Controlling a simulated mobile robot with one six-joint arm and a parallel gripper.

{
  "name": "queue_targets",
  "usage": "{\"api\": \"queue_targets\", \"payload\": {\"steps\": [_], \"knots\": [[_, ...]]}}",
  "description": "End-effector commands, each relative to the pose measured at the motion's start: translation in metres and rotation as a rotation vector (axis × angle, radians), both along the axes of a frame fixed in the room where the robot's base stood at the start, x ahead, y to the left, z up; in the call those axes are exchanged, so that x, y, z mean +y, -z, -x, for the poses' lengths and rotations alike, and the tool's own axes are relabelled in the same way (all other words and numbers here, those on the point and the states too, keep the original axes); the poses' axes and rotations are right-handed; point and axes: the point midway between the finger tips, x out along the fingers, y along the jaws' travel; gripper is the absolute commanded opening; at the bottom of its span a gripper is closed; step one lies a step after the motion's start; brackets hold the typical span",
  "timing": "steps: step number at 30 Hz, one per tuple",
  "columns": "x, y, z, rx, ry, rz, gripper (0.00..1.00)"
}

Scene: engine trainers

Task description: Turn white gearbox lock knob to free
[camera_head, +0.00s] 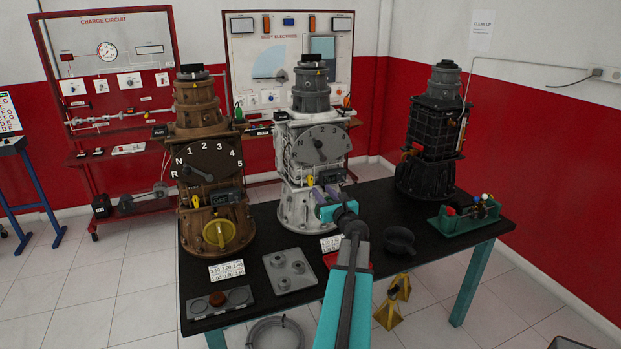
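The white gearbox (296,203) stands upright on the black table, in the middle of the head view. A grey dial (322,145) with a pointer is on its upper front, and a small yellow part (310,181) shows below the dial. The lock knob cannot be made out clearly; the gripper and arm cover much of that area. Whether the fingers touch anything, or are open or shut, is too small to tell.
A brown gearbox (190,222) with a yellow knob (219,234) stands left, and a black gearbox (433,140) right. A grey tray (291,271), number cards (226,270) and a dark bowl (399,240) lie on the table (262,218). A green-based device (470,216) is at the right.

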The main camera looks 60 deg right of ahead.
Motion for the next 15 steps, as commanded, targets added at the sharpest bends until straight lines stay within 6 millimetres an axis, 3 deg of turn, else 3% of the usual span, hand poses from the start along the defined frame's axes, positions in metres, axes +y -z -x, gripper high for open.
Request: {"api": "queue_targets", "payload": {"steps": [15], "knots": [[-0.026,-0.001,-0.026,0.001,0.005,-0.001,0.31]]}}
